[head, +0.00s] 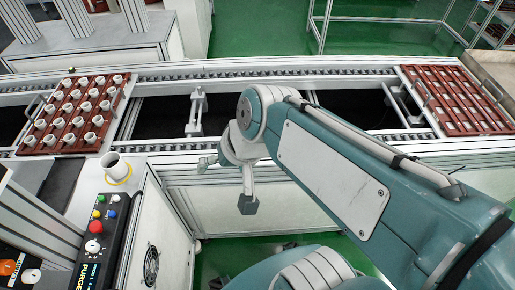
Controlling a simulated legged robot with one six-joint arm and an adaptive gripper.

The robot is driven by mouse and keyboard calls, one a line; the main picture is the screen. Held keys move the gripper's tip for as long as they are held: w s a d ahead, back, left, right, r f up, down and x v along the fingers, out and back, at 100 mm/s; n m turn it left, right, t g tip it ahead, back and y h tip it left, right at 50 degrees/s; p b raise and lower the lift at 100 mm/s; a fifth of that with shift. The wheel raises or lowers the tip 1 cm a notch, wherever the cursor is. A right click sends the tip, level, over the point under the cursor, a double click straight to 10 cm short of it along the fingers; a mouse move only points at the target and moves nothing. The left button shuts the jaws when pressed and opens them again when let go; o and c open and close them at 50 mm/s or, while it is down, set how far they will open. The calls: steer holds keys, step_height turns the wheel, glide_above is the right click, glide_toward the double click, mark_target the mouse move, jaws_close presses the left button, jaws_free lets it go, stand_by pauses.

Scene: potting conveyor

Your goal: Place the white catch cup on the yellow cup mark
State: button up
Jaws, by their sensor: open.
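The white catch cup (115,167) stands upright on the white cabinet top at the left. A yellow mark (119,182) shows as a thin arc around the front and right of its base, so the cup stands on it; the rest of the mark is hidden under or behind the cup. My gripper (226,185) is open with its fingers spread. It is to the right of the cup, clear of it, and nothing shows between its fingers.
A red-brown tray (47,140) of white cups sits on the conveyor at the left. Another red-brown tray (462,97) is at the right. A control panel (98,237) with coloured buttons lies in front of the cup. Metal conveyor rails (290,65) run behind my arm.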

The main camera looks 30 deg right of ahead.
steer(key=s+d+r+n+t+h, duration=0.1)
steer(key=s+d+r+n+h, duration=0.1)
steer(key=d, duration=0.4)
steer(key=shift+d+r+t+h, duration=0.2)
steer(key=shift+d+t+h, duration=0.1)
steer(key=shift+h, duration=0.5)
